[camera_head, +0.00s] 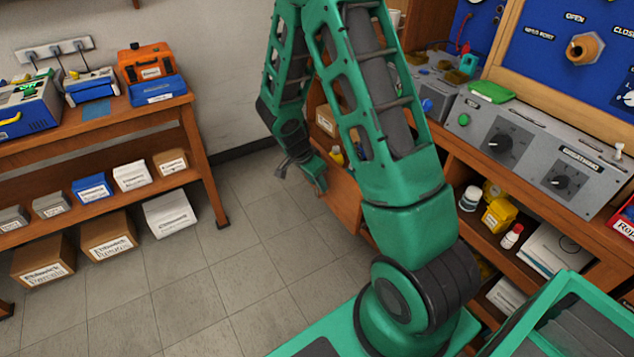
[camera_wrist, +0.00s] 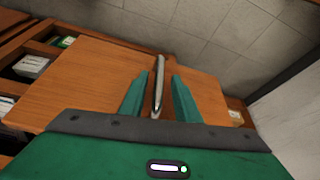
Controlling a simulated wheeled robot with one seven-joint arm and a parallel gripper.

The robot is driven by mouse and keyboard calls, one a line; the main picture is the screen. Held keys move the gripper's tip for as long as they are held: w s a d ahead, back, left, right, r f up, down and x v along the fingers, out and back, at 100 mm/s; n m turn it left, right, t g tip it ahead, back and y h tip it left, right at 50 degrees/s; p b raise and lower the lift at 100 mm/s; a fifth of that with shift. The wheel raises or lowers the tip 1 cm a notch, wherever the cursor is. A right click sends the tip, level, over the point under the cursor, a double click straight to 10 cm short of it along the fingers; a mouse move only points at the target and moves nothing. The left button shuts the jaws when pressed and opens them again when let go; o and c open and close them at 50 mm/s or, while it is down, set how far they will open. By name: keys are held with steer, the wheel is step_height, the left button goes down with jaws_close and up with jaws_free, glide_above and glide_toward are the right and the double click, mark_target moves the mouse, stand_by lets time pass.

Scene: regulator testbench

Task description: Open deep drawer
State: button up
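The drawer's wooden front (camera_wrist: 95,85) fills much of the wrist view, and part of a wooden front (camera_head: 346,203) shows behind my arm in the head view. A slim metal handle (camera_wrist: 158,72) stands out from it. My gripper (camera_wrist: 160,77) is open, with one green finger on each side of the handle and a visible gap on both sides. In the head view my gripper (camera_head: 317,182) is low beside the wooden front, partly hidden by my arm. I cannot tell whether the drawer is pulled out; its inside is hidden.
Open shelves with boxes (camera_wrist: 30,66) lie left of the front in the wrist view. The testbench (camera_head: 540,150) with knobs stands at right, bottles (camera_head: 497,213) on its shelf. Another wooden bench (camera_head: 150,115) stands at left. The tiled floor (camera_head: 240,245) between is clear.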

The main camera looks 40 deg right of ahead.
steer(key=v, duration=1)
steer(key=shift+r, duration=0.35)
steer(key=shift+a, duration=0.1)
steer(key=s+d+r+n+g+y, duration=0.15)
steer(key=s+d+r+n, duration=0.3)
steer(key=s+r, duration=0.8)
steer(key=s+a+r+n+y, duration=0.1)
steer(key=s+n, duration=0.1)
steer(key=s, duration=0.6)
steer(key=s+a+r+n+y, duration=0.1)
steer(key=s+n+y, duration=0.1)
steer(key=s, duration=0.7)
steer(key=shift+s+n+t, duration=0.15)
steer(key=shift+n+t, duration=0.2)
steer(key=shift+n, duration=0.4)
steer(key=shift+r, duration=0.1)
